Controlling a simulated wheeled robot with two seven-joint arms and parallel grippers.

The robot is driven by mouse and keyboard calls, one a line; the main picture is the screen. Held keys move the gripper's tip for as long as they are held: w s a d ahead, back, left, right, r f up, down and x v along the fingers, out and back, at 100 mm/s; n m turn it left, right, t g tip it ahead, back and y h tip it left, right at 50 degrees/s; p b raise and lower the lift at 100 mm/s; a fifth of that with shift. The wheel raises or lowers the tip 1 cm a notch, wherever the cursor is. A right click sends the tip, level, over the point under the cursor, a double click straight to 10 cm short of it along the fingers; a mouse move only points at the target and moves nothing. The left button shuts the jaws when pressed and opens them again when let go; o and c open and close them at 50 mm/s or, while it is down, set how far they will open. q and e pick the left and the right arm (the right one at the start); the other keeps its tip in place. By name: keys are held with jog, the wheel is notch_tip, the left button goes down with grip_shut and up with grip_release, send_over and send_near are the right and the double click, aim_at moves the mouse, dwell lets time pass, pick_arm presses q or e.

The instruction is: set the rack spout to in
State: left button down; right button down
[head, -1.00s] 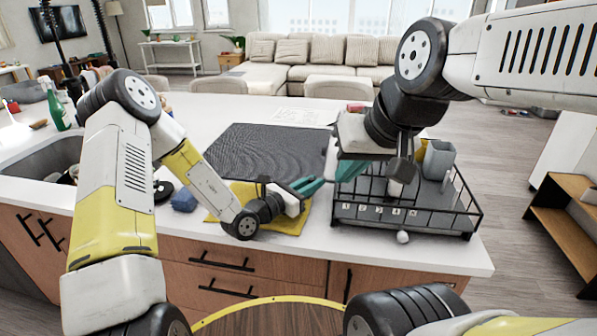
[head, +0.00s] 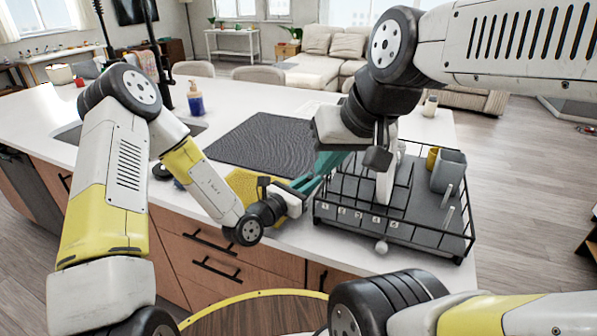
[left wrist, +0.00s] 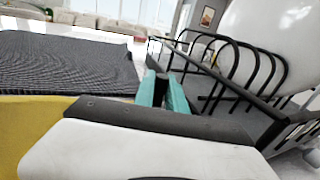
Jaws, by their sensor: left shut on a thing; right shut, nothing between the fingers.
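The black wire dish rack (head: 420,240) stands on the counter at right of centre in the head view. My left gripper (head: 308,184) is at the rack's left side, its teal fingers shut. In the left wrist view the left gripper (left wrist: 162,92) has a small dark piece, seemingly the rack spout (left wrist: 158,86), between its fingers. Which way the spout points cannot be told. My right gripper (head: 328,164) is shut and empty above the rack's left part, its teal fingers close above the left ones. My right arm hides part of the rack.
The rack holds a grey cup (head: 448,172) and a yellow cup (head: 432,158). A white ball-like knob (head: 381,248) is at its front. A soap bottle (head: 195,100) stands near the sink.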

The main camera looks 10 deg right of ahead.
pick_arm(q)
jog(key=shift+f, duration=0.1)
jog(key=c, duration=1.4)
grip_release()
jog(key=v, duration=0.7)
jog(key=shift+s+a, duration=0.2)
jog(key=shift+a, duration=0.1)
